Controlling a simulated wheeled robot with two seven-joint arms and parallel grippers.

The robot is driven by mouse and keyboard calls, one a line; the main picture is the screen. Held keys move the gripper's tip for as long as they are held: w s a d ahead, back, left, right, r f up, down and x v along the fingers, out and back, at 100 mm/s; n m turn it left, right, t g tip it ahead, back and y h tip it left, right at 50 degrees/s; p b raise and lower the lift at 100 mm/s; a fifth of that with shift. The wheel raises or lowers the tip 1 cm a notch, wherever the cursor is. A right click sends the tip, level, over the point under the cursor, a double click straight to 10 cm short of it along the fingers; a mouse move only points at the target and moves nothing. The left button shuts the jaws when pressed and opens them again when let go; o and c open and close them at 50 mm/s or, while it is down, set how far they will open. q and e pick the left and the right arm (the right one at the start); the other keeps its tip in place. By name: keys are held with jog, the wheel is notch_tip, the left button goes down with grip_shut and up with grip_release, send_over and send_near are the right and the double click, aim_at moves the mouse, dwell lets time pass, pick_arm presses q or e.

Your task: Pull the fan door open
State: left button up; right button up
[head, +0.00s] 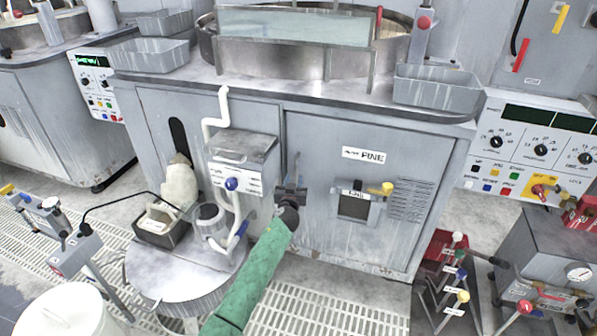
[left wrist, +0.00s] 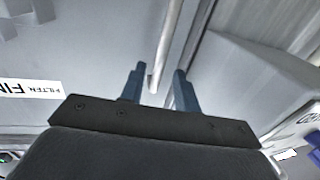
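The grey cabinet door (head: 330,225) in the middle of the head view bears a plate ending in "FINE" (head: 363,155), a small dark window (head: 353,206) and slotted vents. It looks closed. A thin upright bar (head: 297,163), apparently its handle, stands near the door's left edge. My left gripper (head: 291,186) is at the lower part of this bar. In the left wrist view, the two fingers of the gripper (left wrist: 160,82) are apart, with the metal bar (left wrist: 168,40) showing between them. I cannot tell whether they touch it. My right gripper is not in view.
A grey box with a blue knob (head: 231,184) and a white pipe (head: 222,105) are left of the gripper. A round stand (head: 185,280) is below it. A yellow-knobbed latch (head: 387,188) is on the door. A red-and-grey lever stand (head: 455,270) is at the lower right.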

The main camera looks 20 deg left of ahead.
aim_at(296, 173)
pick_arm(q)
jog(key=shift+w+a, duration=0.25)
jog(key=shift+w, duration=1.15)
jog(key=shift+w+a, duration=0.2)
jog(key=shift+w, duration=1.2)
grip_shut()
